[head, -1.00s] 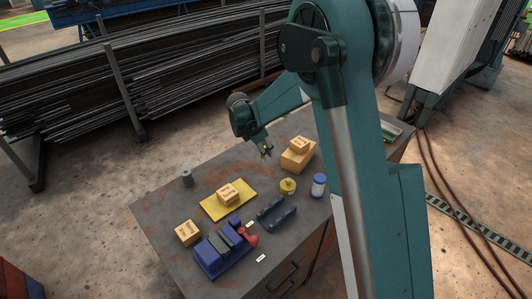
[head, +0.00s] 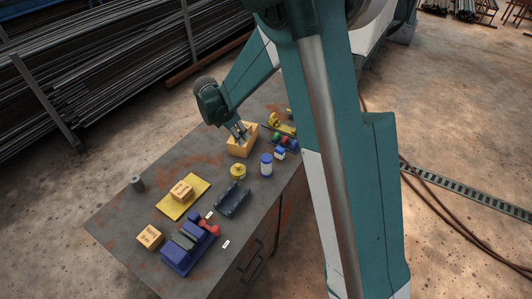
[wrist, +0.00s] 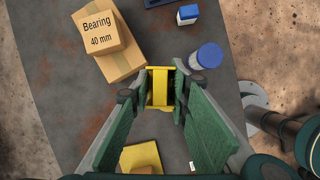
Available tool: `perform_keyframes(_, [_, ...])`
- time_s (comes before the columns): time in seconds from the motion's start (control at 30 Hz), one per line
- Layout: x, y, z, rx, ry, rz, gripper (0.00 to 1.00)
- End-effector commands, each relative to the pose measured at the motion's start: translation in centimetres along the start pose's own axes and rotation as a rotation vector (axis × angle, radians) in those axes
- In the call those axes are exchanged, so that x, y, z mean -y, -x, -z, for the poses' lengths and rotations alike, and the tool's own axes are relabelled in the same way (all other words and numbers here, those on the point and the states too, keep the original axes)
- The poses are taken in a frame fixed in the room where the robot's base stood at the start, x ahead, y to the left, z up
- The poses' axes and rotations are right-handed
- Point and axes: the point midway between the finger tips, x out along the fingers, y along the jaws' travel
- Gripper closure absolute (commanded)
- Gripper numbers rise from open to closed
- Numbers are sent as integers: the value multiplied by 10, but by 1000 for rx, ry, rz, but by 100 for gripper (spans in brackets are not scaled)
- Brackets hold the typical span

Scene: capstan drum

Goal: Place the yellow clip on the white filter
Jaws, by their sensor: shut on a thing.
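My gripper (head: 241,132) is shut on the yellow clip (wrist: 160,88), a squarish yellow piece between the fingertips in the wrist view. It is held above the bench, by the cardboard boxes. A white cylinder with blue ends (head: 266,165), likely the white filter, stands upright on the bench, right of and nearer than my gripper. It also shows right of the clip in the wrist view (wrist: 209,56). The clip and this cylinder are apart.
A large box (head: 238,149) with a "Bearing 40 mm" box (wrist: 105,32) on it is close by.

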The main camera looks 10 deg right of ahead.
Motion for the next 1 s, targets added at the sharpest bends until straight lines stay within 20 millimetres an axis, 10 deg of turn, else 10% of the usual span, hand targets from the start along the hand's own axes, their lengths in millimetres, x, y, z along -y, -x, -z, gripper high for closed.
perform_keyframes(0.4, [88, 24, -65, 0, -82, 34, 90])
perform_keyframes(1.0, [103, 25, -72, 0, -95, 40, 90])
